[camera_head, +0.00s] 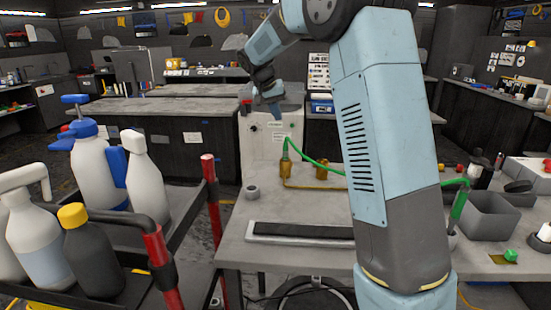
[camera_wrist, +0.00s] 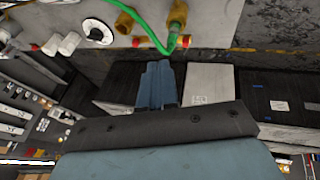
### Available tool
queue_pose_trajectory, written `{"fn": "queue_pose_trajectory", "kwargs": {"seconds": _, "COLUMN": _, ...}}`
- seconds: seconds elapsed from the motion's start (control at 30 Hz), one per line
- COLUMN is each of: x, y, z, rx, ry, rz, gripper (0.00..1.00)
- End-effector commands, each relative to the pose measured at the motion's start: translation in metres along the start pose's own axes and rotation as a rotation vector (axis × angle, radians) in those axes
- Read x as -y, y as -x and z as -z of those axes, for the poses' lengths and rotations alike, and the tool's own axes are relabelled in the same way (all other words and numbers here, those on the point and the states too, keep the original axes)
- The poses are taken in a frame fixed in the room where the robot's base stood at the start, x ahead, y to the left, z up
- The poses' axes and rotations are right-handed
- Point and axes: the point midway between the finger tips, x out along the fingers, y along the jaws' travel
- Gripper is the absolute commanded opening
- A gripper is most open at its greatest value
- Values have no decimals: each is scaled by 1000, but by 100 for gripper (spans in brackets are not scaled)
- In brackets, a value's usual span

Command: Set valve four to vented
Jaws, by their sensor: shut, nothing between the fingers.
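My gripper (camera_head: 273,108) hangs fingers-down in front of the upright pale panel (camera_head: 257,150) on the workbench. Its blue fingers are together and empty, and they also show in the wrist view (camera_wrist: 157,68). The panel carries a dark round knob (camera_head: 253,128) and small labels too small to read. Two brass fittings (camera_head: 285,168) stand by the panel, with a green hose (camera_head: 305,158) running from one. I cannot tell which part is valve four.
A cart with spray bottles (camera_head: 95,175) and red-ended handles (camera_head: 160,255) stands at the left. A long dark-and-pale strip (camera_head: 300,232) lies on the workbench (camera_head: 235,245). A grey bin (camera_head: 490,215) stands at the right. My arm hides the bench's middle.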

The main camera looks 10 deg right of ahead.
Motion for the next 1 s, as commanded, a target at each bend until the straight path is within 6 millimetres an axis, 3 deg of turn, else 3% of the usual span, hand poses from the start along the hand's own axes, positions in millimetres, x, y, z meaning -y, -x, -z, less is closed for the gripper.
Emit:
{"fn": "queue_pose_trajectory", "kwargs": {"seconds": 0.3, "x": 78, "y": -80, "z": 54, "rx": -14, "ry": -45, "rz": -109, "gripper": 0}}
{"fn": "queue_pose_trajectory", "kwargs": {"seconds": 0.6, "x": 139, "y": -149, "z": 79, "rx": -47, "ry": -87, "rz": -192, "gripper": 0}}
{"fn": "queue_pose_trajectory", "kwargs": {"seconds": 0.8, "x": 156, "y": -170, "z": 84, "rx": -60, "ry": -101, "rz": -216, "gripper": 0}}
{"fn": "queue_pose_trajectory", "kwargs": {"seconds": 1.0, "x": 158, "y": -172, "z": 84, "rx": -63, "ry": -105, "rz": -220, "gripper": 0}}
